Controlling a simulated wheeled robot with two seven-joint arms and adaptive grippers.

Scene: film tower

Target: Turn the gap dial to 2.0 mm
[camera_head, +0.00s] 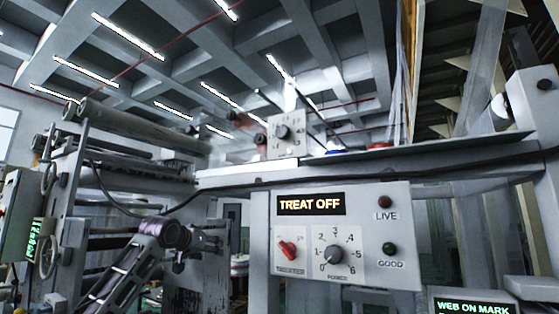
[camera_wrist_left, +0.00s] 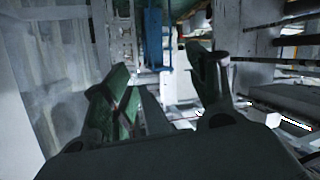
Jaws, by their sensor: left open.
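A small grey panel with a dark round dial (camera_head: 283,132) stands above the long beam in the head view. Its marks are too small to read, so I cannot tell whether it is the gap dial or where it is set. A larger panel below carries a power knob (camera_head: 333,255) with a scale up to 6, pointing near the low end. My left gripper (camera_wrist_left: 160,65) shows in the left wrist view with its dark green fingers spread and nothing between them. Its fingers are not clear in the head view. My right gripper is not in view.
The larger panel (camera_head: 398,270) has a red switch (camera_head: 290,249), a TREAT OFF display (camera_head: 311,205) and two lamps. The beam (camera_head: 240,180) runs across above it. Rollers (camera_head: 130,122) stand at left. A blue part (camera_wrist_left: 154,40) hangs beyond my left fingers.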

